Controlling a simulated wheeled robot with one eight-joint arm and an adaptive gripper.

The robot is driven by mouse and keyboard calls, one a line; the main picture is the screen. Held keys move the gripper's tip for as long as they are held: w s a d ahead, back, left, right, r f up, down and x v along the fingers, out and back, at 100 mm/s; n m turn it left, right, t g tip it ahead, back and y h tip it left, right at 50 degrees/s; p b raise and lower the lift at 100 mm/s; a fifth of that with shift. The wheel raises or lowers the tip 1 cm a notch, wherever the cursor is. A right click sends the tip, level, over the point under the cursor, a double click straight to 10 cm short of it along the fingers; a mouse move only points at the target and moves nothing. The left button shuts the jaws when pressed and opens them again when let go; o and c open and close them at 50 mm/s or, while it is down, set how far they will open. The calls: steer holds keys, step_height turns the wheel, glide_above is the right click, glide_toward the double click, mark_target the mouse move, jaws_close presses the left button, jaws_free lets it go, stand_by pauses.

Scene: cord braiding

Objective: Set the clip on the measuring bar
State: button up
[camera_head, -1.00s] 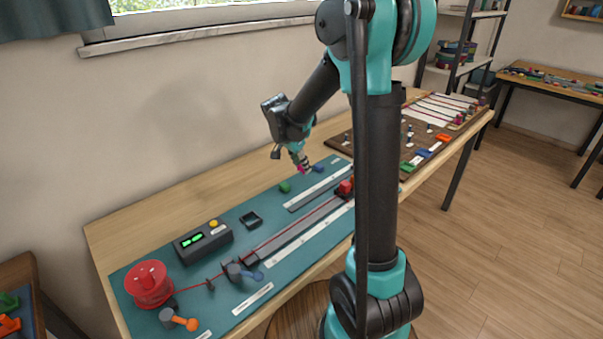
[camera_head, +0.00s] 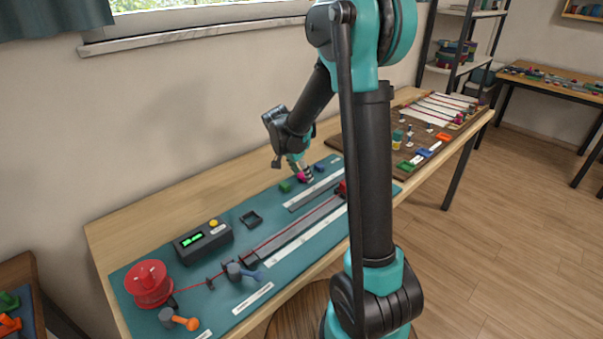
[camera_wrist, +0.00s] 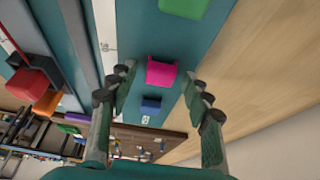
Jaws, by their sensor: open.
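A pink clip-like block (camera_wrist: 161,74) lies on the teal mat between my open fingers in the wrist view. My gripper (camera_head: 305,177) is above it in the head view, fingers pointing down and visibly apart on either side. I cannot tell how much height remains between fingertips and mat. A green block (camera_head: 285,187) and a dark blue block (camera_head: 319,167) lie on either side of the pink one. A long grey bar with a pale strip (camera_head: 318,188), seemingly the measuring bar, runs beside these blocks; it also shows at the left of the wrist view (camera_wrist: 88,35).
A red cord runs from a red spool (camera_head: 148,284) along the mat toward a red block (camera_wrist: 27,84). A dark box with a green display (camera_head: 203,241) and a small dark square tray (camera_head: 251,219) stand nearby. A brown board (camera_head: 402,146) with pegs lies farther along the table.

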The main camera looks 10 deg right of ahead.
steer(key=v, duration=1.2)
